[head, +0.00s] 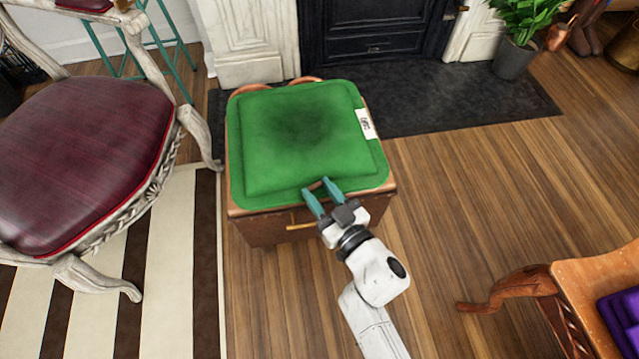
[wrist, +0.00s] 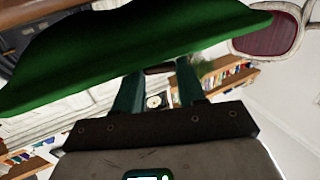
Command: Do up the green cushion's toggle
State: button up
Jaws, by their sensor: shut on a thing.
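The green cushion (head: 300,128) lies flat on a brown wooden stand, with a white label on its right side. In the wrist view the cushion (wrist: 140,45) is a green band across the top. My gripper (head: 318,188) is at the cushion's front edge, its teal fingers a little apart. A small brown-red piece, seemingly the toggle (wrist: 158,70), is between the fingertips in the wrist view (wrist: 158,72). My gripper is shut on it. Its loop or fastening point cannot be made out.
The brown stand (head: 262,232) has a brass handle in front. A dark red chair (head: 80,155) stands close on the left, on a striped rug (head: 130,285). A wooden chair with a purple seat (head: 622,318) is at lower right. Wooden floor (head: 455,200) is clear right of the stand.

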dwell(0.3)
jog(key=o, duration=1.1)
jog(key=shift+c, duration=0.2)
jog(key=shift+f+b, duration=0.15)
jog(key=shift+b, duration=0.4)
jog(key=shift+a+f+b, duration=0.15)
jog(key=shift+f+b, duration=0.05)
jog(key=shift+b, duration=0.9)
jog(key=shift+t+h+b, duration=0.3)
jog(key=shift+b, duration=0.25)
jog(key=m+b, duration=0.1)
jog(key=b, duration=0.2)
jog(key=shift+s+h, duration=0.1)
jog(key=shift+h, duration=0.3)
